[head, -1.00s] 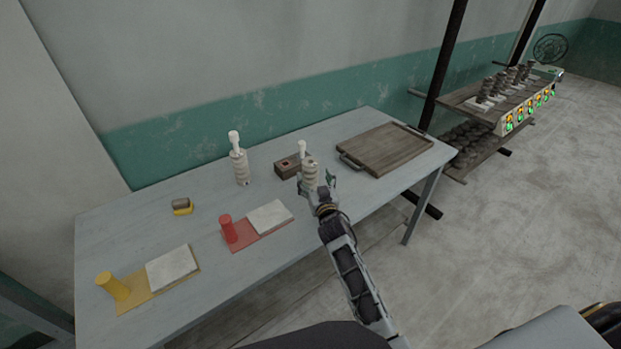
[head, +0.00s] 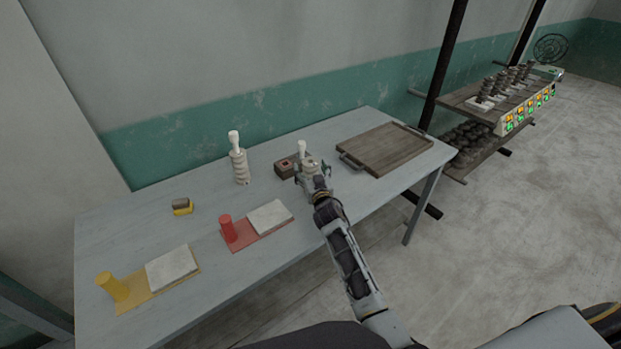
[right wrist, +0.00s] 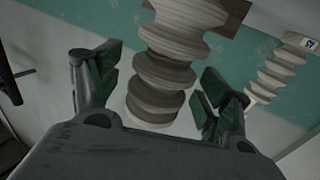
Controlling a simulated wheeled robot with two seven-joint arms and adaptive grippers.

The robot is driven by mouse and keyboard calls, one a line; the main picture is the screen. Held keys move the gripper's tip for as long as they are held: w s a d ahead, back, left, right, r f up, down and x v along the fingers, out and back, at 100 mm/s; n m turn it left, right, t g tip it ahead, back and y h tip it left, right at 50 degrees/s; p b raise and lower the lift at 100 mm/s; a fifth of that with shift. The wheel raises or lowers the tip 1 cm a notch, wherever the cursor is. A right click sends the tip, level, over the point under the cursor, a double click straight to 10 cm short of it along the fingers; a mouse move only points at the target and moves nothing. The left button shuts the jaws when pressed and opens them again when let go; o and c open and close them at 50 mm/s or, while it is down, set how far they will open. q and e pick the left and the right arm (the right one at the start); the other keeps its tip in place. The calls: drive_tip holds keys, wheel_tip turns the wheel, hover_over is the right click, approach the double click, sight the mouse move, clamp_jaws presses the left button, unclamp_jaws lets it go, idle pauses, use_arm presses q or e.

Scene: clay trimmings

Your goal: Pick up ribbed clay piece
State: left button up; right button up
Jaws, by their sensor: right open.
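A pale ribbed clay piece (head: 302,148) with a white knob on top stands upright on the table. My right gripper (head: 311,172) is open in front of it and hides most of its lower body. In the right wrist view the ribbed piece (right wrist: 165,78) shows large between the spread green-padded fingers (right wrist: 160,88), with gaps on both sides. I cannot tell how deep it sits between them. A second ribbed clay piece (head: 239,166) stands to the left. It also shows at the right of the wrist view (right wrist: 273,75), with a small blue-marked label. My left gripper is not in view.
A small brown box (head: 287,167) stands just behind the gripper. A wooden tray (head: 385,148) lies to the right. A red board (head: 235,240), a yellow board (head: 130,300) and a yellow-based block (head: 182,207) are on the left. A shelf (head: 470,100) stands beyond the table.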

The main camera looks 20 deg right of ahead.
drive_tip(key=shift+w, duration=0.15)
drive_tip(key=shift+c, duration=0.3)
drive_tip(key=c, duration=1.2)
drive_tip(key=shift+c, duration=1.2)
drive_tip(key=shift+r, duration=0.1)
drive_tip(key=shift+c, duration=0.3)
drive_tip(key=shift+r, duration=0.1)
